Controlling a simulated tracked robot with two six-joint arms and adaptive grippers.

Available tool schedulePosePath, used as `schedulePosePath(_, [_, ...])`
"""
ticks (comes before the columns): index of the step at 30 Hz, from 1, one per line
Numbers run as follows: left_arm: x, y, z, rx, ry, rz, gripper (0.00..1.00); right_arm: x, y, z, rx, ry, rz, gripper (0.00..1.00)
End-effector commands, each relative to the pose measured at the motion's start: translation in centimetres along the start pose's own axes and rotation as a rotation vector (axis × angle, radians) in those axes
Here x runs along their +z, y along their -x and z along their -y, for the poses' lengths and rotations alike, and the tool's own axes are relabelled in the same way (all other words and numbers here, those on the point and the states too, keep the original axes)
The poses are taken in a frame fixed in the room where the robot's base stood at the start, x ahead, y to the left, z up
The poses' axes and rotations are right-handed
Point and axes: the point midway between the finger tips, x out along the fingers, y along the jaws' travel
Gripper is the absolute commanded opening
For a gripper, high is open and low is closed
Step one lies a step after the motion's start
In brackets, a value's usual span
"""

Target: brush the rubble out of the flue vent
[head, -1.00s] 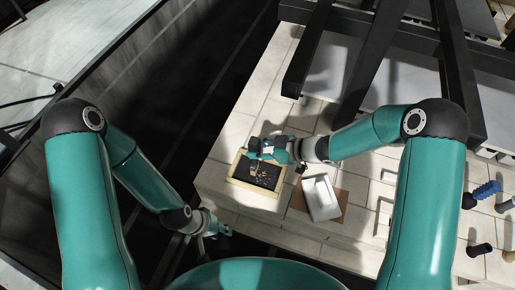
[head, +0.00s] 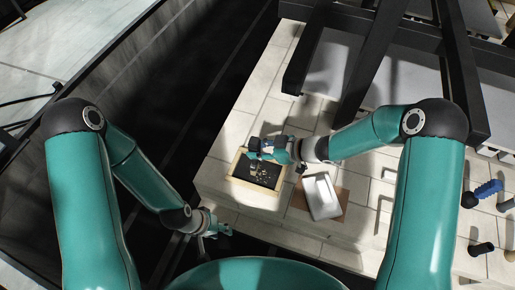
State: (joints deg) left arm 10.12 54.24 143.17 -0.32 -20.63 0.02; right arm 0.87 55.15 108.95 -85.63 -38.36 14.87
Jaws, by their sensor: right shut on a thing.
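The flue vent (head: 243,172) is a dark rectangular opening in a pale wooden-looking frame on the light brick deck. Small pale bits of rubble (head: 260,170) lie on its dark area, near the middle and upper part. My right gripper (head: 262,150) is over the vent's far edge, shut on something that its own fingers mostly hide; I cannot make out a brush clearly. My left gripper (head: 222,230) is low at the deck's near left edge, away from the vent. It is too small to tell its jaw opening.
A white tray (head: 322,197) lies on a brown mat (head: 300,204) right of the vent. A blue-bristled brush-like tool (head: 488,188) and dark-headed tools (head: 481,248) are at the far right. Black beams (head: 308,50) stand behind. A dark gap lies left of the deck.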

Motion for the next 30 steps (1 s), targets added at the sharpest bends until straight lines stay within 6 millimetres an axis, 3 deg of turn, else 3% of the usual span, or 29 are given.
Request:
schedulePosePath(13, [0.0, -0.1, 0.1, 0.0, 0.0, 0.0, 0.4, 0.3, 0.0, 0.0, 0.001, 0.0, -0.001, 0.0])
schedulePosePath(24, [0.0, 0.6, -0.2, 0.0, 0.0, 0.0, 0.4, 1.5, 2.3, 0.0, 0.001, -0.001, 0.0, 0.0])
schedulePosePath(30, [0.0, 0.6, -0.2, 0.0, 0.0, 0.0, 0.4, 1.7, 2.5, 0.0, 0.0, 0.0, 0.0, 0.0])
